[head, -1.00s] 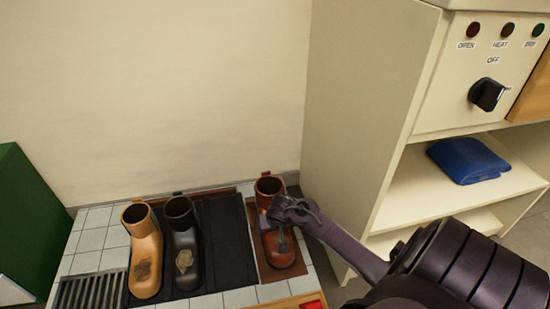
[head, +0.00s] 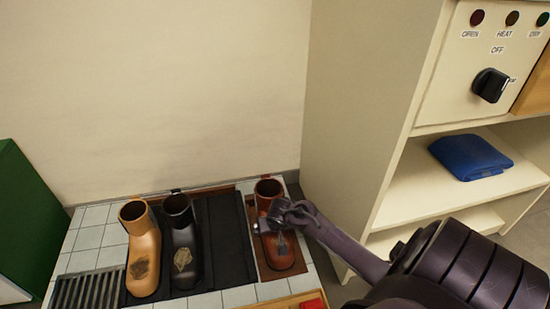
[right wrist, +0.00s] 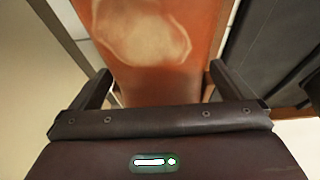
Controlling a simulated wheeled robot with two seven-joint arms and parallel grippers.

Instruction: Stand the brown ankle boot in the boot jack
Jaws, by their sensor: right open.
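The brown ankle boot (head: 275,235) stands upright on a brown mat (head: 267,289) at the right end of the tiled top. My right gripper (head: 272,222) is at the boot's shaft, from the right, and covers part of it. In the right wrist view the boot (right wrist: 160,50) shows as a red-brown surface with a pale patch, between the two open fingers of my right gripper (right wrist: 158,88). I cannot tell whether either finger touches it. I cannot make out which thing is the boot jack. My left gripper is not in view.
A tan boot (head: 142,245) and a black boot (head: 181,240) stand to the left, beside an empty black panel (head: 226,240). A grate (head: 88,292) lies at the left. A cream shelf unit (head: 370,130) holding a blue folded cloth (head: 470,157) rises at the right.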

